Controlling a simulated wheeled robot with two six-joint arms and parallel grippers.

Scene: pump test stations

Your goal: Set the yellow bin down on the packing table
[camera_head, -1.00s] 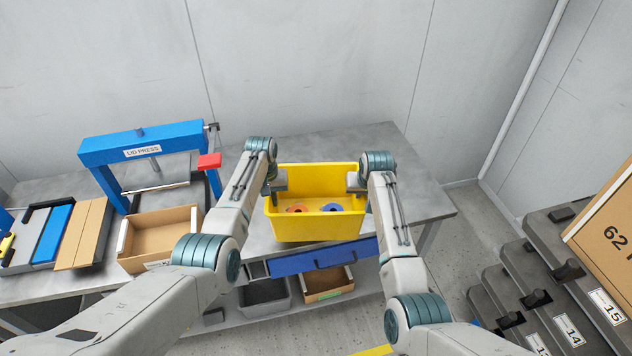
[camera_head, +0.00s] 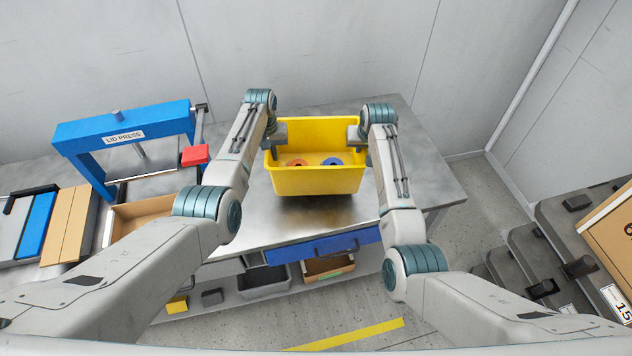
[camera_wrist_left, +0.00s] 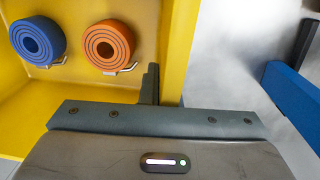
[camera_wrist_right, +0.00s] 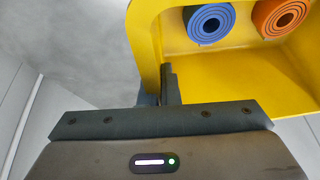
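The yellow bin (camera_head: 316,181) is held level between my two grippers over the grey metal packing table (camera_head: 420,170). A dark shadow lies under it, and a small gap seems to separate it from the top. Inside are an orange ring roll (camera_wrist_left: 109,46) and a blue ring roll (camera_wrist_left: 37,41). My left gripper (camera_head: 275,134) is shut on the bin's left wall; the left wrist view shows its fingers (camera_wrist_left: 152,85) at the rim. My right gripper (camera_head: 356,134) is shut on the right wall, its fingers (camera_wrist_right: 169,85) at the rim in the right wrist view.
A blue lid press (camera_head: 125,135) with a red block (camera_head: 195,155) and an open cardboard box (camera_head: 140,217) stand to the left. A blue drawer (camera_head: 322,246) is under the table's front edge. Dark stepped racks (camera_head: 575,230) with a carton stand at right. Table right of the bin is clear.

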